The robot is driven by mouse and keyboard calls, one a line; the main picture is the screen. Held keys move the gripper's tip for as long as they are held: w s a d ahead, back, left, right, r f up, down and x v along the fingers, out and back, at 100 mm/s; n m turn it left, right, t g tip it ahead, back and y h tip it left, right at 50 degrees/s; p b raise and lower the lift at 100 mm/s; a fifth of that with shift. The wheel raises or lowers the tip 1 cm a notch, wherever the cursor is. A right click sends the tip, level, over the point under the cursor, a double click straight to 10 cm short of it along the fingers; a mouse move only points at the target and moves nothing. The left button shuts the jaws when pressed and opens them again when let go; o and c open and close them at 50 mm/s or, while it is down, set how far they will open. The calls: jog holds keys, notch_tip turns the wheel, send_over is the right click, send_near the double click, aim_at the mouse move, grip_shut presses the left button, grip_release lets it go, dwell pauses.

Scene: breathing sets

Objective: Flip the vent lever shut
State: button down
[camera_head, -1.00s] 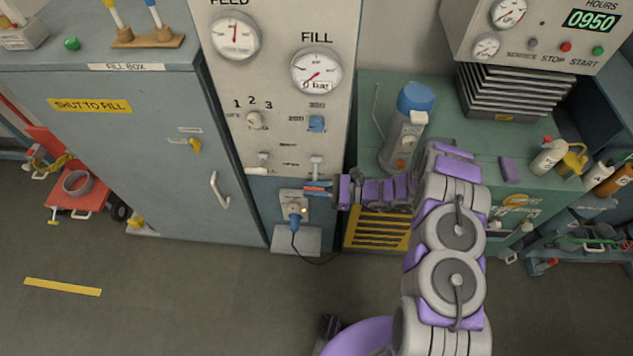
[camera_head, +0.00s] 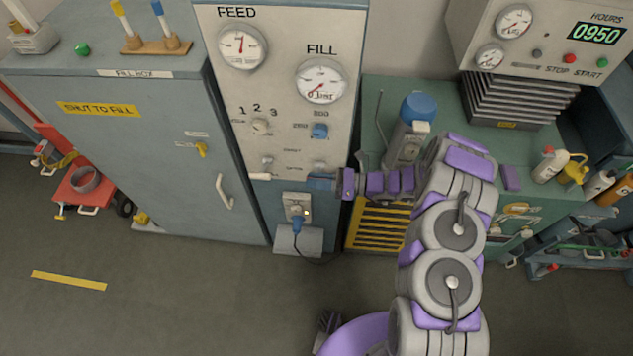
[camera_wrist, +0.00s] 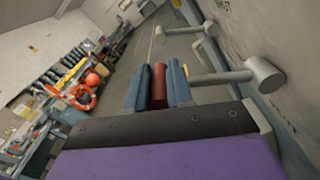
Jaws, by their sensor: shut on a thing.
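The vent lever appears to be the right of two small levers low on the control panel (camera_head: 343,60); its label is too small to read. Its pale pivot (camera_head: 320,166) shows just above my gripper (camera_head: 322,183). In the wrist view, its grey arm (camera_wrist: 222,78) runs from the round pivot on the panel toward my fingers. My gripper's blue fingers (camera_wrist: 158,88) are shut on the lever's red-brown handle (camera_wrist: 159,80). In the head view the fingers hide the handle and most of the arm.
A second lever with a white handle (camera_head: 259,177) is just left. A socket with a blue plug (camera_head: 297,225) and cable sits below. The fill box cabinet (camera_head: 150,150) stands left. A green bench (camera_head: 380,100) with a blue-topped flask (camera_head: 408,130) stands right. Floor in front is clear.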

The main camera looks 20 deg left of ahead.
jog(key=shift+w+r, duration=0.1)
jog(key=shift+w, duration=0.1)
jog(key=c, duration=1.2)
grip_release()
jog(key=shift+w, duration=0.1)
jog(key=shift+o, duration=0.9)
jog(key=p+v, duration=0.1)
jog(key=v, duration=1.6)
jog(key=shift+d, duration=0.2)
